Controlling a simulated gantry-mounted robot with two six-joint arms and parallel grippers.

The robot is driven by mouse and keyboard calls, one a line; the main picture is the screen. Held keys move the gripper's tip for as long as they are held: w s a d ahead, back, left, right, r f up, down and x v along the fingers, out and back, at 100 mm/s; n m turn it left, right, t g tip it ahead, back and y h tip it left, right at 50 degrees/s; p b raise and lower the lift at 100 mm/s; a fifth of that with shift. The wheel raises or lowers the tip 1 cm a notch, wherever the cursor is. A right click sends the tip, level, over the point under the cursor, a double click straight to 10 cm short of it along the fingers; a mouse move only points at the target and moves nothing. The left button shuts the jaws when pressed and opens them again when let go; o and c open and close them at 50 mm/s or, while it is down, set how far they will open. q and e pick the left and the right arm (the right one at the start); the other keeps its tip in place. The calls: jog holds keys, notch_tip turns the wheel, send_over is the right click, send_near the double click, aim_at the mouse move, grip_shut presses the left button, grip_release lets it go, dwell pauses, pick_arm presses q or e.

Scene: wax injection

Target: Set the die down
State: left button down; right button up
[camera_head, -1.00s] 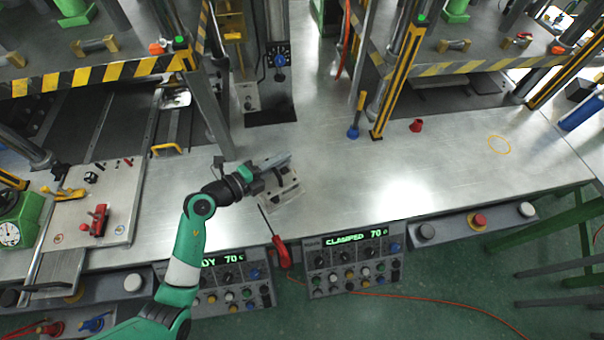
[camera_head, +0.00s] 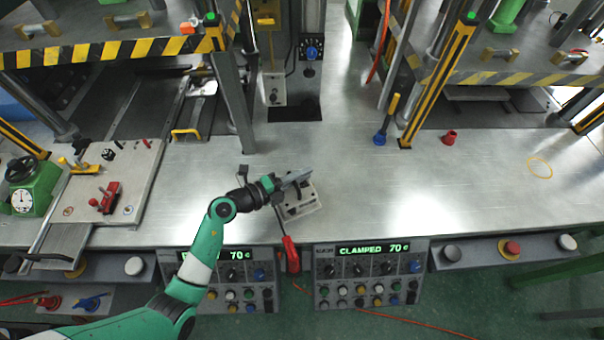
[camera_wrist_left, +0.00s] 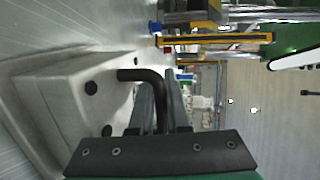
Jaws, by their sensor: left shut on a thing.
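The die is a pale grey block (camera_head: 302,208) with dark holes and a bent black handle, over the bench top near its front edge in the head view. In the left wrist view the block (camera_wrist_left: 75,95) fills the left side, and its black handle (camera_wrist_left: 150,78) reaches between my fingers. My left gripper (camera_head: 290,184) is shut on this handle; its fingers also show in the left wrist view (camera_wrist_left: 160,105). I cannot tell whether the die's underside touches the bench. My right gripper is not in view.
Control panels (camera_head: 368,272) hang at the front. A blue-based tool (camera_head: 381,138) and a red cup (camera_head: 450,136) stand farther right. The metal bench (camera_head: 400,190) right of the die is clear.

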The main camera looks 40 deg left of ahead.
pick_arm(q)
jog(key=c, duration=0.9)
grip_release()
jog(key=shift+f, duration=0.1)
jog(key=shift+s+r, duration=0.1)
jog(key=shift+r, duration=0.1)
jog(key=p+v, duration=0.3)
jog(key=v, duration=0.8)
jog(key=shift+s+a, duration=0.15)
jog(key=shift+s, duration=0.25)
